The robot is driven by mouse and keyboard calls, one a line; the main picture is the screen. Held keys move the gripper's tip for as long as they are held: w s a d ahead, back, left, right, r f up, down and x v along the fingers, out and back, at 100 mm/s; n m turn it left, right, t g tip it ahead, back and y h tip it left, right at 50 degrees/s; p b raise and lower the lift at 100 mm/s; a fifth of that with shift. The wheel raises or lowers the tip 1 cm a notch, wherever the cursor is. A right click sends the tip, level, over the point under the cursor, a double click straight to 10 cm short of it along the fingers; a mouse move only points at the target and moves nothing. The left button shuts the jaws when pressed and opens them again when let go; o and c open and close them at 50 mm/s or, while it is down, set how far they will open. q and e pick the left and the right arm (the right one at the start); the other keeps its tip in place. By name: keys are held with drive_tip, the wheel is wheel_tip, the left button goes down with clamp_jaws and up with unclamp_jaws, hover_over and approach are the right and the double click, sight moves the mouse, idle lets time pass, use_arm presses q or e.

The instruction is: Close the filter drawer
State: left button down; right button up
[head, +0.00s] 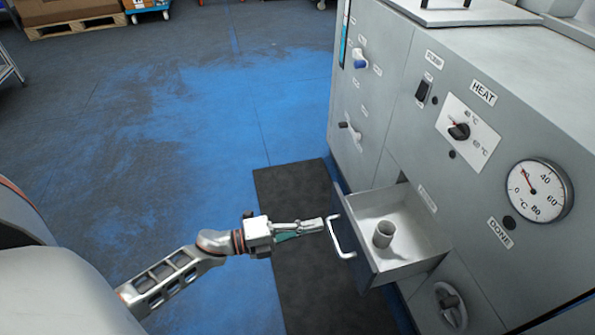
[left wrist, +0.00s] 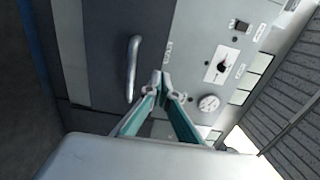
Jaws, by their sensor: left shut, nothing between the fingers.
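In the left wrist view the fingertips (left wrist: 161,78) meet, to the right of the handle in the picture. My right gripper is not in view.
The machine (head: 400,110) fills the right side, with a heat dial (head: 459,131), a switch (head: 423,90), a round gauge (head: 538,191) and a knob (head: 450,305) below the drawer. A dark mat (head: 295,200) lies in front. The blue floor to the left is clear.

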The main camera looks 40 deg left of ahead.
sight(348, 218)
use_arm(q)
drive_tip(key=x, duration=0.6)
drive_tip(key=shift+f+b, duration=0.1)
drive_tip(key=shift+b, duration=0.25)
drive_tip(key=shift+w+d, duration=0.1)
drive_tip(key=shift+w, duration=0.1)
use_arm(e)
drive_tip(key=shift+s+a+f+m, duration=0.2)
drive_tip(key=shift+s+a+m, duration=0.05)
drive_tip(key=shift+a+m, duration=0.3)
